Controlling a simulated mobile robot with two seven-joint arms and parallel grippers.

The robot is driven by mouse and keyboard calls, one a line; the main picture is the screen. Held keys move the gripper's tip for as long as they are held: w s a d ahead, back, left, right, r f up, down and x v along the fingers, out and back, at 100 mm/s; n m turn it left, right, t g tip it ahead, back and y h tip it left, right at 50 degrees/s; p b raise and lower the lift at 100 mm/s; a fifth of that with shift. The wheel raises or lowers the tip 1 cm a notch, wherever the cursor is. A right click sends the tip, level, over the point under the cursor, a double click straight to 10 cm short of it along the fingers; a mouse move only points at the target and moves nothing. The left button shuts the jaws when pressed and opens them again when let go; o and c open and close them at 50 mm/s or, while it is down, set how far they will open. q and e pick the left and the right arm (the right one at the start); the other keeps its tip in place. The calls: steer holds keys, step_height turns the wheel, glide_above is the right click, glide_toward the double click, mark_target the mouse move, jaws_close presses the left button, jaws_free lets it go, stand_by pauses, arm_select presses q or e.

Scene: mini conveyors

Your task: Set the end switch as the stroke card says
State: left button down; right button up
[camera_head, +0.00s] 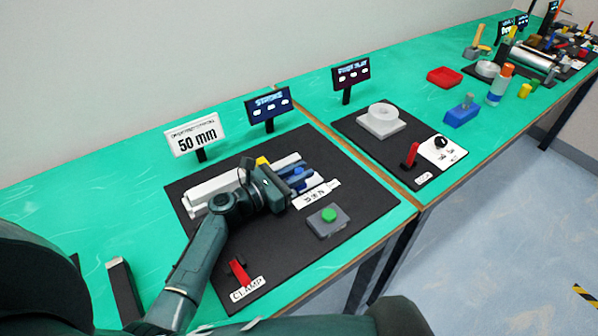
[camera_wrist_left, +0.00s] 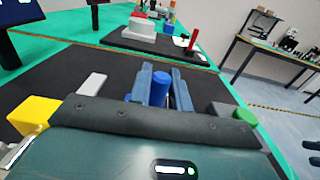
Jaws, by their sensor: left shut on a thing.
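The white stroke card (camera_head: 196,137) reads "50 mm" and stands behind the left black board. My left gripper (camera_head: 296,177) reaches over the pale rail unit (camera_head: 215,197) on that board. In the left wrist view its two blue-grey fingers (camera_wrist_left: 162,88) are shut on a blue round knob (camera_wrist_left: 160,91), which I take to be the end switch's. The knob also shows in the head view (camera_head: 298,171). A white scale strip (camera_head: 316,194) lies in front; its marks are too small to read surely. My arm hides part of the rail. My right gripper is not in view.
A red lever (camera_head: 239,269) marked "CLAMP" and a green button (camera_head: 329,214) on a grey box stand near the board's front. A yellow block (camera_head: 262,161) sits behind my gripper. A dark "STROKE" sign (camera_head: 269,109) stands behind. Another board (camera_head: 360,127) lies to the right.

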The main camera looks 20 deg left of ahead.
mark_target(309, 182)
arm_select(q)
steer(key=shift+b+x, duration=0.5)
steer(key=shift+x, duration=0.7)
steer(key=shift+w+d, duration=0.2)
steer(key=shift+w, duration=0.1)
steer(key=c, duration=1.4)
jaws_free()
steer(key=shift+o, duration=0.2)
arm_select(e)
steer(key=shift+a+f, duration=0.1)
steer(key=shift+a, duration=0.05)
